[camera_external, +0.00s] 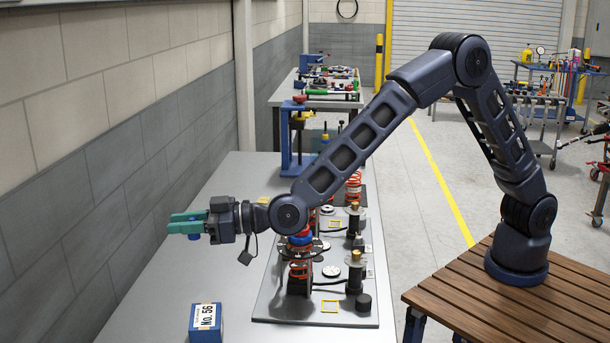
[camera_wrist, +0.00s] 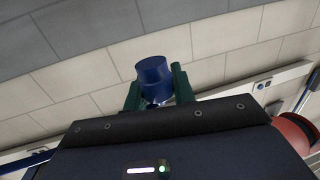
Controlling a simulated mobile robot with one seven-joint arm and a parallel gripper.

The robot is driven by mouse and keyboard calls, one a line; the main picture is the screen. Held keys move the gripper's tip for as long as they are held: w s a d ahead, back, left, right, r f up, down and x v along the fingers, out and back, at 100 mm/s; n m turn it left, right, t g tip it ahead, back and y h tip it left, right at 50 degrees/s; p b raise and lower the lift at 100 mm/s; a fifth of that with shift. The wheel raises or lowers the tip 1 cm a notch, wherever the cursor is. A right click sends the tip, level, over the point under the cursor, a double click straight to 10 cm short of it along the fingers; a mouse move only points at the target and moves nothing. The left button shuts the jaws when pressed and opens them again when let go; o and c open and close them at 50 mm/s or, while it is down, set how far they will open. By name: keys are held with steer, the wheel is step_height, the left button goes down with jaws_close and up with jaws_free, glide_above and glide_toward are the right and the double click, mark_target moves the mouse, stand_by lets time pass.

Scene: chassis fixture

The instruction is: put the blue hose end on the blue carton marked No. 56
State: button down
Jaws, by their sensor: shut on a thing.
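My gripper (camera_external: 186,224) has green fingers and points left, held above the left part of the grey table. It is shut on the blue hose end (camera_wrist: 153,75), a small blue cylinder that shows between the green fingers in the wrist view. In the external view only a bit of blue (camera_external: 194,236) shows just under the fingers. The blue carton (camera_external: 206,324) with a white label marked No. 56 stands on the table at the bottom of the external view, lower than my gripper and nearer the camera. Its top looks clear, and the gripper is apart from it.
A grey plate (camera_external: 262,309) with orange springs, black posts and a blue ring (camera_external: 300,239) lies to the right of the carton. A blue press frame (camera_external: 285,150) stands behind. The block wall runs along the left. Bare table (camera_external: 165,290) lies around the carton.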

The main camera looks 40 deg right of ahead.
mark_target(199, 316)
step_height(199, 316, down, 20)
steer(key=shift+r, duration=0.1)
stand_by(0.5)
steer(key=c, duration=1.2)
jaws_free()
steer(key=shift+o, duration=0.2)
steer(key=shift+s+d, duration=0.1)
steer(key=v, duration=1.1)
steer(key=shift+s+d, duration=0.15)
steer(key=shift+d, duration=0.15)
